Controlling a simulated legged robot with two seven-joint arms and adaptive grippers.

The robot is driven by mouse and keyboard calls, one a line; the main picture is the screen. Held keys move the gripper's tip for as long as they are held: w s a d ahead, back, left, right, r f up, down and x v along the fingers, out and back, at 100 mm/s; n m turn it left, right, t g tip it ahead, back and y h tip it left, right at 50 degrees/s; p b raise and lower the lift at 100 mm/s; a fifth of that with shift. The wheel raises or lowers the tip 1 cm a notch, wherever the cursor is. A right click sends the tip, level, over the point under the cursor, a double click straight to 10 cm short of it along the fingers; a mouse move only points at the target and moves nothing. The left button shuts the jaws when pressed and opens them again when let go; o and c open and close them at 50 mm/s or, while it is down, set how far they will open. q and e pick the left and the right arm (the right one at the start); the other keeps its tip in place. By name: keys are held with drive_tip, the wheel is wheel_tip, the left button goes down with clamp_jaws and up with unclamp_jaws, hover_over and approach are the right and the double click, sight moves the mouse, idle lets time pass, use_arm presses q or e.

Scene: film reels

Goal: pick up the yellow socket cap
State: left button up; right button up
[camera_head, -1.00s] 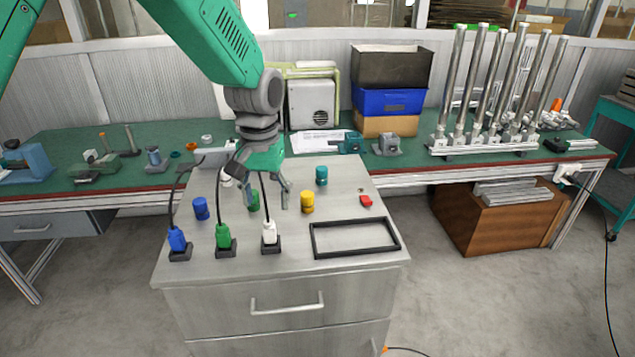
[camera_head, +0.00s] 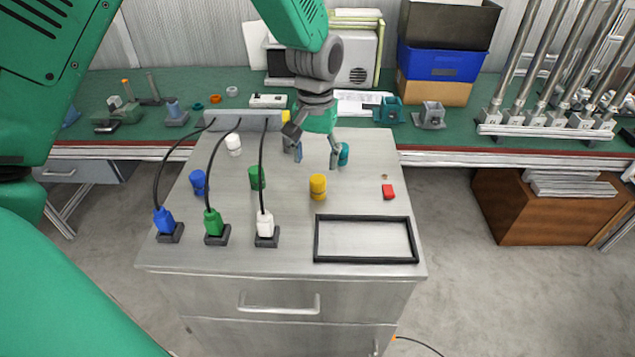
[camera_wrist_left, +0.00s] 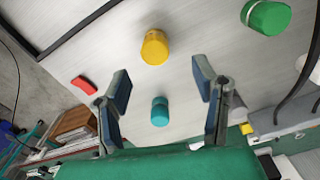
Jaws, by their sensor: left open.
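The yellow socket cap (camera_head: 318,187) stands upright on the metal cabinet top, behind the black frame. It also shows in the left wrist view (camera_wrist_left: 154,47), beyond the fingertips and roughly between them. My left gripper (camera_head: 315,158) is open and empty above the cabinet, behind the yellow cap in the head view. Its two fingers show apart in the left wrist view (camera_wrist_left: 162,82), not touching the cap. A teal cap (camera_head: 343,154) is beside one finger and partly hidden by it. It shows whole between the fingers' bases in the left wrist view (camera_wrist_left: 160,111). My right gripper is not seen.
Green (camera_head: 257,178), blue (camera_head: 198,183) and white (camera_head: 233,145) caps stand on the left. Corded blue (camera_head: 166,222), green (camera_head: 215,224) and white (camera_head: 265,226) plugs stand in front. A red piece (camera_head: 388,192) and black frame (camera_head: 317,239) lie on the right.

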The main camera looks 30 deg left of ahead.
sight(318, 178)
use_arm(q)
drive_tip(key=shift+w+f, duration=0.15)
drive_tip(key=shift+f, duration=0.35)
drive_tip(key=shift+s+d+f, duration=0.2)
drive_tip(key=shift+d+f, duration=0.15)
drive_tip(key=shift+f, duration=0.1)
drive_tip(key=f, duration=0.3)
drive_tip(key=shift+d+f+p, duration=0.2)
drive_tip(key=shift+f+p, duration=0.05)
drive_tip(key=shift+p, duration=0.1)
drive_tip(key=shift+w+a+f, duration=0.2)
drive_tip(key=shift+f, duration=0.15)
drive_tip(key=shift+s+a, duration=0.15)
drive_tip(key=shift+a, duration=0.05)
drive_tip(key=shift+c, duration=0.8)
drive_tip(key=c, duration=0.7)
drive_tip(key=shift+d, duration=0.15)
drive_tip(key=shift+c, duration=0.6)
